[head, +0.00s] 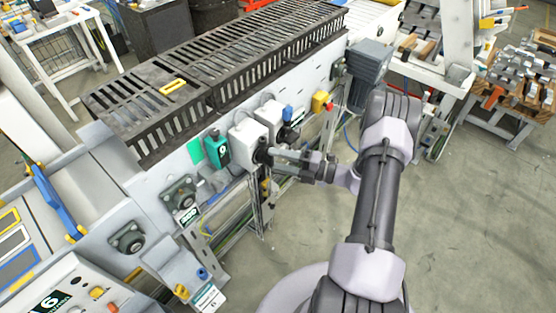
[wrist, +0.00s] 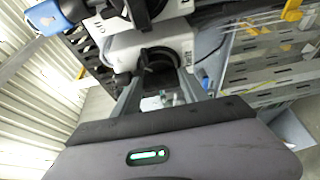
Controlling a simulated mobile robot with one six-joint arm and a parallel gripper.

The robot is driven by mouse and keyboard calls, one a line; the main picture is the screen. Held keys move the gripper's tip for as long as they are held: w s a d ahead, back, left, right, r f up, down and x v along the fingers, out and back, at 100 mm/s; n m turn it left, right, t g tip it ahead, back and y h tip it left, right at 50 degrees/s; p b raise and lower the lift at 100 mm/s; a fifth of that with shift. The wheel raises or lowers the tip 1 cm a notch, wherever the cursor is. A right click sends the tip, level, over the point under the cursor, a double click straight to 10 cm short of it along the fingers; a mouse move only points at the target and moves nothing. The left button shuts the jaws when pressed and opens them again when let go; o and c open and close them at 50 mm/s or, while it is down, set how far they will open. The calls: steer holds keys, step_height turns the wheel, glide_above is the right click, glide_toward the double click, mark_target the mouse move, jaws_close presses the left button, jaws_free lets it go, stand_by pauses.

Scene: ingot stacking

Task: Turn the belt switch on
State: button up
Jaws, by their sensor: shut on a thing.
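The belt switch is a white box (head: 244,133) with a black rotary knob (head: 262,150), mounted on the side of the conveyor. My gripper (head: 274,153) reaches it from the right, with its fingertips at the knob. In the wrist view the white box (wrist: 185,45) fills the upper middle, and the black knob (wrist: 158,59) shows between the far ends of my two fingers (wrist: 158,85). My gripper is shut on the knob. The fingers partly hide the knob, and its exact setting cannot be read.
A green box (head: 216,149) sits just left of the switch. Another white box (head: 270,110) with a blue part and a yellow box with a red button (head: 321,102) are to its right. The dark slatted conveyor (head: 215,65) runs above. The floor (head: 465,215) at right is clear.

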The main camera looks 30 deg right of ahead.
stand_by(0.4)
steer(key=o, duration=1.4)
steer(key=p+v, duration=0.2)
steer(key=v, duration=1.5)
steer(key=shift+s+d, duration=0.1)
steer(key=shift+d, duration=0.1)
